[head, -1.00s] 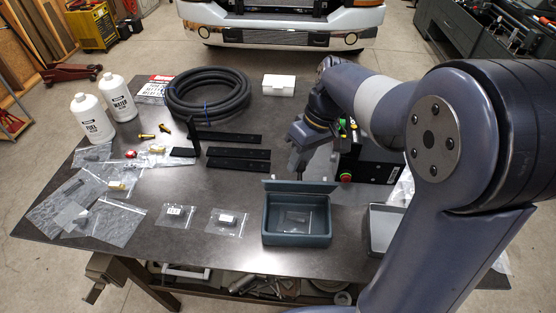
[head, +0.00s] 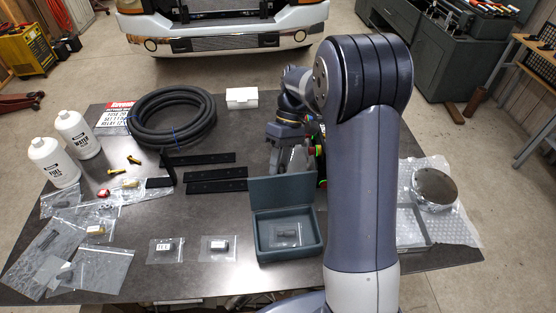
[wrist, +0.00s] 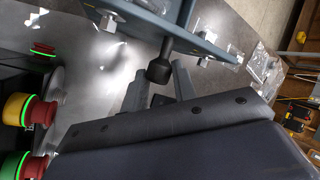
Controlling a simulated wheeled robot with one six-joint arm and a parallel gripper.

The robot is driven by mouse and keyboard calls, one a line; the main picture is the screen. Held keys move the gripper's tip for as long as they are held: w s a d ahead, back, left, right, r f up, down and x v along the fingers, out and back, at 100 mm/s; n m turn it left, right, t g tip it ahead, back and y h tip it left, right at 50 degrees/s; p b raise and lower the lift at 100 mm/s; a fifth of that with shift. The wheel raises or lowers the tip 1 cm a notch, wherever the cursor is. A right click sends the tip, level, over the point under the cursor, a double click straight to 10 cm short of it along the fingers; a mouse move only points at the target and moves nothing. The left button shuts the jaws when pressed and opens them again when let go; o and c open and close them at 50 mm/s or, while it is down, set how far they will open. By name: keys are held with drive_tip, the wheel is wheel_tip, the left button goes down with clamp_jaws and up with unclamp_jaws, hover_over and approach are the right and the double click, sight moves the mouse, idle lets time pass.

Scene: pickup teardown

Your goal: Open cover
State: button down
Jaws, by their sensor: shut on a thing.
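The teal box (head: 290,254) stands on the table with its cover (head: 283,192) raised steeply at the back edge. Its inside holds a small bagged part (head: 286,234). My gripper (head: 292,165) is just behind the raised cover, and its fingertips are partly hidden by it in the head view. In the wrist view, a dark knob (wrist: 160,70) sticks out from the cover's outer face (wrist: 185,35). My gripper's fingers (wrist: 160,92) are on either side of this knob and shut on it.
A black unit with red, yellow and green lit buttons (wrist: 38,112) stands close beside my gripper. A grey tray (head: 411,228) and a round metal part (head: 434,188) lie at right. Black bars (head: 215,186) and a coiled hose (head: 172,115) lie left of the gripper.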

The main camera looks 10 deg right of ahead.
drive_tip(key=shift+s+d+f, duration=0.1)
drive_tip(key=shift+s+f, duration=0.05)
drive_tip(key=shift+f, duration=0.2)
drive_tip(key=c, duration=1.5)
unclamp_jaws()
drive_tip(key=shift+o, duration=1.3)
drive_tip(key=shift+d+r, duration=0.1)
drive_tip(key=shift+r, duration=0.05)
drive_tip(key=shift+r, duration=0.1)
drive_tip(key=b+v, duration=0.1)
drive_tip(key=v, duration=0.9)
drive_tip(key=shift+w+r+b, duration=0.25)
drive_tip(key=shift+w+b, duration=0.05)
drive_tip(key=shift+b, duration=0.1)
drive_tip(key=shift+f, duration=0.1)
